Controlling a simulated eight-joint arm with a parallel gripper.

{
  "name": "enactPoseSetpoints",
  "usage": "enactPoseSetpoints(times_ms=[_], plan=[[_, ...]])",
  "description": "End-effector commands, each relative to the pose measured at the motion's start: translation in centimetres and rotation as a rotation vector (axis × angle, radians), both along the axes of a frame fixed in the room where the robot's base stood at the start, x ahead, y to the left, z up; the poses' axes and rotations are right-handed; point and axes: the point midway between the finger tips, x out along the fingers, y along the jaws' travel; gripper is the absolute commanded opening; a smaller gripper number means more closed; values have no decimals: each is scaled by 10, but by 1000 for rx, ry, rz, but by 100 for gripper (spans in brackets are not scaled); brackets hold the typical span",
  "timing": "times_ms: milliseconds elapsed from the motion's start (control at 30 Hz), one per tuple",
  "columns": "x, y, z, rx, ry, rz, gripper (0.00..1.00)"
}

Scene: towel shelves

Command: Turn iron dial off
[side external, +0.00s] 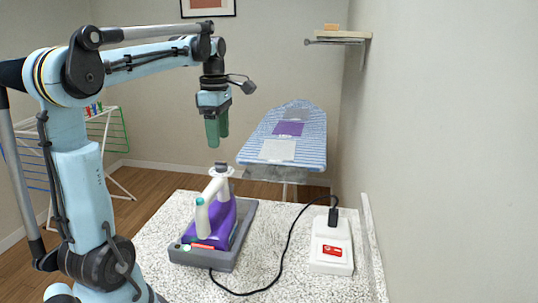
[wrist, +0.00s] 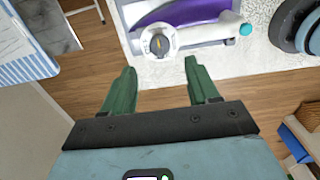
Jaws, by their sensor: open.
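A purple and white iron (side external: 215,218) rests on a grey tray-like stand (side external: 246,232) on the speckled table. Its dial (wrist: 159,44) shows in the wrist view as a dark knob with a yellow mark on a white round face. In the side view the dial (side external: 221,167) is at the top of the iron's far end. My gripper (side external: 217,130) has green fingers pointing down and hangs above the dial, apart from it. In the wrist view my gripper (wrist: 157,80) is open and empty, with the dial ahead, between the lines of the fingers. The dial's setting marks are too small to read.
A white box with a red switch (side external: 332,250) stands right of the iron, joined by a black cord (side external: 285,255). An ironing board (side external: 300,125) with cloths is behind. A drying rack (side external: 110,130) stands at left. A wall bounds the right side.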

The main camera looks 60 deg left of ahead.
Motion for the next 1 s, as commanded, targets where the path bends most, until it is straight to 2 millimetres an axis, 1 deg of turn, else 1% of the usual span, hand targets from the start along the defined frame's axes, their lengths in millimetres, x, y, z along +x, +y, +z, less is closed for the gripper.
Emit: enactPoseSetpoints(times_ms=[33,200,300,433,600,867,900,967,1000], plan=[[0,0,-9,0,0,-1,60],[0,0,-35,1,-1,-2,60],[0,0,-49,1,-2,-2,60],[0,0,-61,1,-2,-2,60],[0,0,-69,1,-2,-2,60],[0,0,-70,1,-2,-2,60],[0,0,-70,1,-2,-2,58],[0,0,-70,1,-2,-2,49],[0,0,-70,1,-2,-2,43]])
